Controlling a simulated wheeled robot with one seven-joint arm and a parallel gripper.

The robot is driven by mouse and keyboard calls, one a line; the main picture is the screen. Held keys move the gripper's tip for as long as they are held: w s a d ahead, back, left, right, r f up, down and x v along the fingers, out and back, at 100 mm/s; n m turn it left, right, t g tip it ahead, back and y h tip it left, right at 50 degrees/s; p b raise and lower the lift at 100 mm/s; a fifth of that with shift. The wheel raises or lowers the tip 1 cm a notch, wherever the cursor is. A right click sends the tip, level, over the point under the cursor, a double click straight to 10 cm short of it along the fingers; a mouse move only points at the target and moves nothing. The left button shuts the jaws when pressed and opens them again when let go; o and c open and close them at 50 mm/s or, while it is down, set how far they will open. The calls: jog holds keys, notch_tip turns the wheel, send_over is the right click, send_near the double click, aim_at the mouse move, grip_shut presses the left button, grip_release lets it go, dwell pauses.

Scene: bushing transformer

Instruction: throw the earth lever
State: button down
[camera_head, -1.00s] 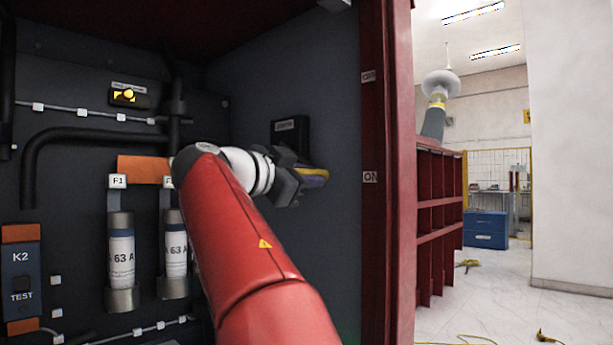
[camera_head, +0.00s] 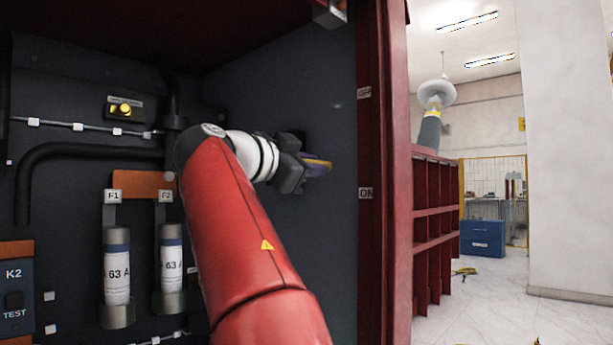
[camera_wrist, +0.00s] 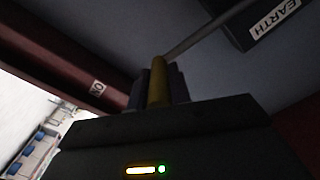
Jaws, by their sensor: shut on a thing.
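The earth lever's yellow handle (camera_wrist: 158,80) shows in the wrist view between the two dark fingers of my gripper (camera_wrist: 158,86). A thin grey rod runs from near it up toward a dark box with an EARTH label (camera_wrist: 274,17). In the head view my gripper (camera_head: 303,172) is at the cabinet's right inner wall, shut on the lever. My arm and gripper hide the EARTH box in the head view.
The red cabinet post (camera_head: 369,240) carries an OFF label (camera_head: 364,93) and, lower, an ON label (camera_head: 365,193). Two fuses (camera_head: 117,270) and the K2 block (camera_head: 15,290) are on the left. Open floor lies outside to the right.

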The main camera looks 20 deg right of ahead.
jog(key=shift+r, duration=0.55)
jog(key=shift+r+n, duration=0.8)
jog(key=c, duration=1.3)
grip_release()
jog(key=shift+a, duration=0.1)
jog(key=v, duration=0.7)
jog(key=shift+s+a, duration=0.15)
jog(key=shift+a, duration=0.15)
